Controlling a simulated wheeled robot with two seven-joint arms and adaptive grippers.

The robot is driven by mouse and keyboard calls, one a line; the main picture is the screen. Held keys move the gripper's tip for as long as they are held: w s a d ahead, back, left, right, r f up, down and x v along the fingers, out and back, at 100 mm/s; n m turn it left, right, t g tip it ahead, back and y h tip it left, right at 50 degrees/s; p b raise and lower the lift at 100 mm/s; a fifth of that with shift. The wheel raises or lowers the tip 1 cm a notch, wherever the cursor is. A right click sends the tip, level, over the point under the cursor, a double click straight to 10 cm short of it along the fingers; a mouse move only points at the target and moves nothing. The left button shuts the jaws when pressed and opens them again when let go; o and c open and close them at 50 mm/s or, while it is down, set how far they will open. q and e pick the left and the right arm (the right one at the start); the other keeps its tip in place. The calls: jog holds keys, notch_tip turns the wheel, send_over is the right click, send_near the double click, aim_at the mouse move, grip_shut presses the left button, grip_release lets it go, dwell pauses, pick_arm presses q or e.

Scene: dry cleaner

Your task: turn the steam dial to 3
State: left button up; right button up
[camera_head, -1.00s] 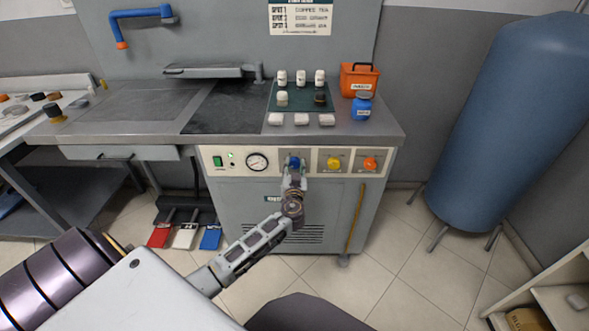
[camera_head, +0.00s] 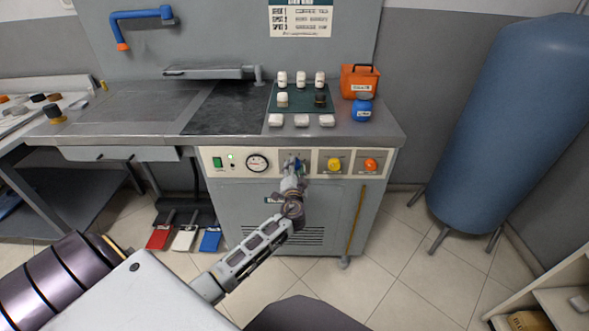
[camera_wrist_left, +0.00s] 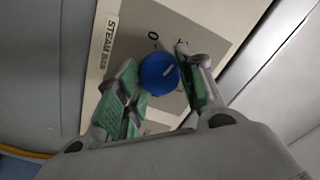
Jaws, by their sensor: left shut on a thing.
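The steam dial (camera_wrist_left: 158,73) is a round blue knob with a white mark, on a light panel lettered "STEAM BAR" at its side. A "0" is printed close to the knob; the other numbers are hidden or too small to read. The white mark does not point at the "0". My right gripper is not in view.
A blue tank (camera_head: 505,120) stands at the right.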

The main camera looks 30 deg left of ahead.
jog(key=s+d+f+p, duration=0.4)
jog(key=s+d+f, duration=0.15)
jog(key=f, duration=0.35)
pick_arm(q)
jog(key=shift+m+p, duration=2.85)
jog(key=shift+m, duration=7.25)
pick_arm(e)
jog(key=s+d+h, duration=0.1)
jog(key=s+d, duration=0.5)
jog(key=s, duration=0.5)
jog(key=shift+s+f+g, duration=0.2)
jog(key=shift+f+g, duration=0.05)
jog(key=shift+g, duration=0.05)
pick_arm(q)
jog(key=shift+f, duration=0.1)
jog(key=o, duration=1)
jog(key=shift+o, duration=0.2)
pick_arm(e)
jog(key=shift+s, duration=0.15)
